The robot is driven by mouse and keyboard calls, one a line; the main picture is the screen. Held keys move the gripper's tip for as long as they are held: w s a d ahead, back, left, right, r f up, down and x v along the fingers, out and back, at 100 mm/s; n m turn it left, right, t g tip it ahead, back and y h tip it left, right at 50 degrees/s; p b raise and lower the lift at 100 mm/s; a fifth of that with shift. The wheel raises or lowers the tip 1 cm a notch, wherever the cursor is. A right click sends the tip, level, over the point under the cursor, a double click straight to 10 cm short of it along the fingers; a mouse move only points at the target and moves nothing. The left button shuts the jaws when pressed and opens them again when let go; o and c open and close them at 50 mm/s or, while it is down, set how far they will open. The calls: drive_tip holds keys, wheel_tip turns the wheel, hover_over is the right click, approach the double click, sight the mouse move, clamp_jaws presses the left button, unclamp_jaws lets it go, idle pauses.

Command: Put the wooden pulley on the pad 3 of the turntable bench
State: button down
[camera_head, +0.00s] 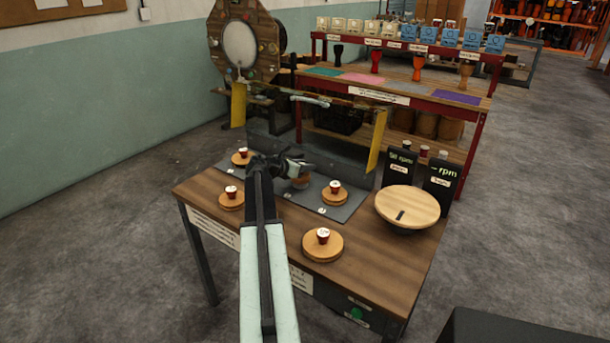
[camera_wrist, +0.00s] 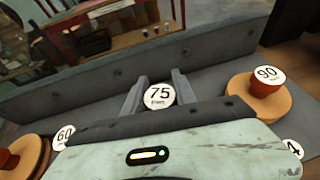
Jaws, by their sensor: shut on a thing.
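My gripper (camera_head: 294,167) is over the middle of the dark grey pad strip (camera_head: 348,210) on the turntable bench (camera_head: 385,262). In the wrist view, the gripper's fingers (camera_wrist: 157,88) are shut on the knob of a wooden pulley with a white 75 mm label (camera_wrist: 160,96). Its wooden disc (camera_head: 301,184) shows partly below the gripper in the head view. I cannot tell whether it touches the strip. The pad number under it is hidden. To its right, a 90-labelled pulley (camera_wrist: 265,95) sits beside the number 4; to its left is a 60-labelled pulley (camera_wrist: 22,158).
A round wooden turntable (camera_head: 407,203) stands at the bench's right, before two dark rpm displays. Loose pulleys sit at the front (camera_head: 323,245) and left (camera_head: 231,201). A dark grey upright panel (camera_head: 345,158) runs behind the strip. Bare wood lies along the bench front.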

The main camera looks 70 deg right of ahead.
drive_tip(key=shift+f+b, duration=0.9)
drive_tip(key=shift+f, duration=0.6)
drive_tip(key=c, duration=1)
unclamp_jaws()
drive_tip(key=shift+r, duration=0.1)
drive_tip(key=shift+r, duration=0.1)
drive_tip(key=p+v, duration=0.5)
drive_tip(key=v, duration=0.6)
drive_tip(key=shift+a+r, duration=0.1)
drive_tip(key=shift+r, duration=0.15)
drive_tip(key=shift+w+a, duration=0.2)
drive_tip(key=shift+a, duration=0.1)
